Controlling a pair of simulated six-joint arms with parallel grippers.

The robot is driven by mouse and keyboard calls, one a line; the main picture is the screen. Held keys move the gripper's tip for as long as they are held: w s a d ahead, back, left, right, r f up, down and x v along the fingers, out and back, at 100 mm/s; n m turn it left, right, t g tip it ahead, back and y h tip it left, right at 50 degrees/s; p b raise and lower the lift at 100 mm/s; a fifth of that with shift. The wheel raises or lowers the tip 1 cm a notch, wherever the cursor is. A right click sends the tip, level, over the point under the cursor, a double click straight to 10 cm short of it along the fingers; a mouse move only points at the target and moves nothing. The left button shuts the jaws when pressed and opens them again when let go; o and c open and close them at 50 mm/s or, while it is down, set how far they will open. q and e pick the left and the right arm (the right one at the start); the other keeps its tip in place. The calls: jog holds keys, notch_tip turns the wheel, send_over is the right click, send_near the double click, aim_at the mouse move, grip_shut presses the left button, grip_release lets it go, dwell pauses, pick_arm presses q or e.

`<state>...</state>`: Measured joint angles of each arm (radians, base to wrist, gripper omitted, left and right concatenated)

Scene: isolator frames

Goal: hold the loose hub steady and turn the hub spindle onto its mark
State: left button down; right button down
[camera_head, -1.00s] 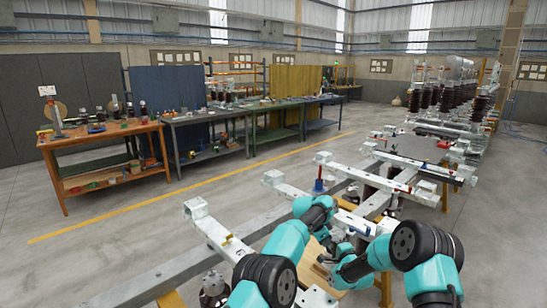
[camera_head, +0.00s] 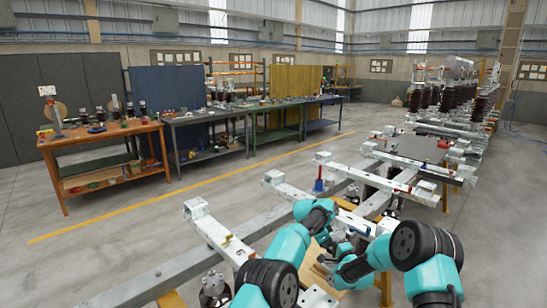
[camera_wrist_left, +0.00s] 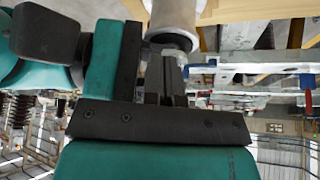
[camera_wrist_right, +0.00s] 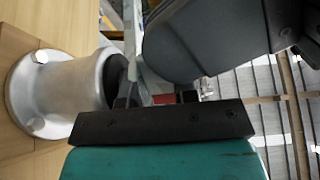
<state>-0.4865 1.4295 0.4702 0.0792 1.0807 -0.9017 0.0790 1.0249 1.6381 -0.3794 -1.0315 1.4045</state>
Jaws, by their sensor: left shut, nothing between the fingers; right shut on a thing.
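The loose hub (camera_wrist_right: 70,95) is a silver flanged cylinder, standing on a wooden board in the right wrist view. Its dark neck shows at the end towards my fingers. My right gripper (camera_wrist_right: 150,96) is shut on the hub at this neck end; the exact contact is partly hidden. In the left wrist view the hub's pale body (camera_wrist_left: 173,14) shows at the top. My left gripper (camera_wrist_left: 168,68) is shut and empty, its fingertips close to the hub's dark end. I cannot tell whether they touch. The spindle and its mark cannot be made out. In the head view the arms largely hide the hub.
White isolator frames (camera_head: 225,235) on grey rails surround the arms. The wooden board (camera_wrist_right: 22,100) lies under the hub. My two arms are close together, with little room between them. Workbenches (camera_head: 100,135) stand farther back, across clear floor.

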pick_arm(q)
jog(key=shift+w+d, duration=0.15)
jog(key=shift+d, duration=0.1)
dwell(0.3)
jog(key=shift+a, duration=0.1)
pick_arm(e)
jog(key=shift+a, duration=0.1)
pick_arm(q)
jog(key=shift+s+a, duration=0.2)
jog(key=shift+s, duration=0.05)
dwell(0.3)
notch_tip(320, 180, up, 6)
dwell(0.6)
pick_arm(e)
jog(key=c, duration=0.8)
grip_release()
